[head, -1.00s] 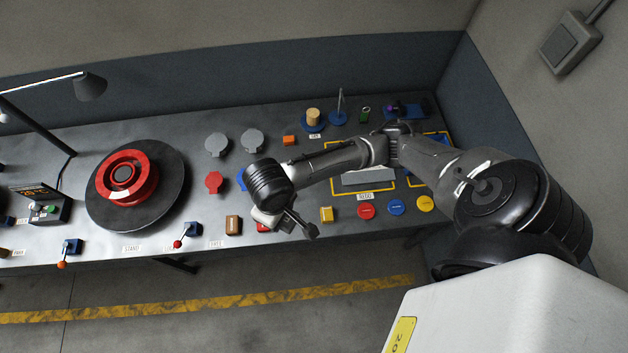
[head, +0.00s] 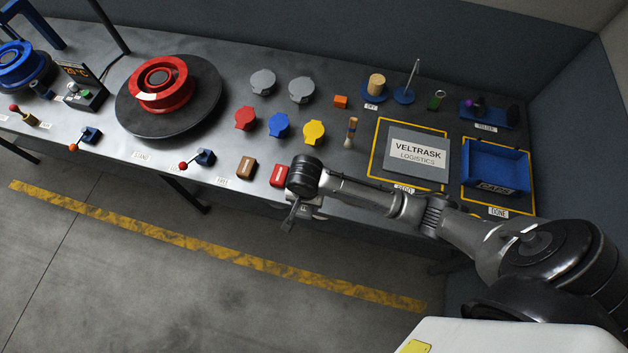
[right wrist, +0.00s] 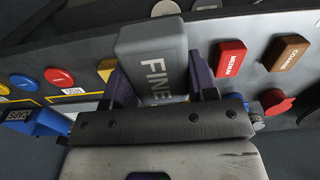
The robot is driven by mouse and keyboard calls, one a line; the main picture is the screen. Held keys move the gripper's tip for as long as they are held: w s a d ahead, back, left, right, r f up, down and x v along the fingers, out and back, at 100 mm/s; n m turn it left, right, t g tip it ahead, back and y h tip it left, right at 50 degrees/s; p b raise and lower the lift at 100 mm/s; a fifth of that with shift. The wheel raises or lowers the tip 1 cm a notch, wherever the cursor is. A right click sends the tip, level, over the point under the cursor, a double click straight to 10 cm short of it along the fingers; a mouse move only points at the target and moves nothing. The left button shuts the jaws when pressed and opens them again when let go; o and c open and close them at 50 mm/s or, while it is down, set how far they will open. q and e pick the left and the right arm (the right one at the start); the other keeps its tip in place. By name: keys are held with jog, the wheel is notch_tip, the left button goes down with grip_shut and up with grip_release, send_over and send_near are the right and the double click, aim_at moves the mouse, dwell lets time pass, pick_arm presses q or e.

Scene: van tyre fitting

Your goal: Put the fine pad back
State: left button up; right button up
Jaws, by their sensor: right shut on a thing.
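The fine pad (right wrist: 152,52) is a grey block with the word FINE, seen in the right wrist view between the two dark fingers. My right gripper (right wrist: 160,85) is shut on it. In the head view my right gripper (head: 290,215) is at the table's front edge, just below the red medium pad (head: 278,175). The fine pad cannot be made out there. The brown coarse pad (head: 246,168) lies left of the medium pad. In the right wrist view the medium pad (right wrist: 230,60) and the coarse pad (right wrist: 287,52) are to the right of the fine pad. My left gripper is not in view.
Red, blue and yellow caps (head: 313,132) and a brush (head: 351,132) lie behind my right wrist. A blue caps tray (head: 497,165) and a grey Veltrask board (head: 418,157) are at right. A red wheel (head: 163,85) sits on a dark turntable (head: 200,88).

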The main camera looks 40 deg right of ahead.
jog(key=w+d+f, duration=0.2)
jog(key=d, duration=0.1)
jog(key=w+d+f+b, duration=0.1)
jog(key=w+d+f, duration=0.1)
jog(key=d+f, duration=0.1)
jog(key=w+d+f+b, duration=0.1)
jog(key=w+d+f, duration=0.1)
jog(key=d, duration=0.1)
jog(key=shift+w+d+f, duration=0.2)
jog(key=shift+w+f, duration=0.2)
jog(key=shift+f+b, duration=0.35)
jog(key=shift+f, duration=1.7)
jog(key=o, duration=0.9)
jog(key=shift+f, duration=0.15)
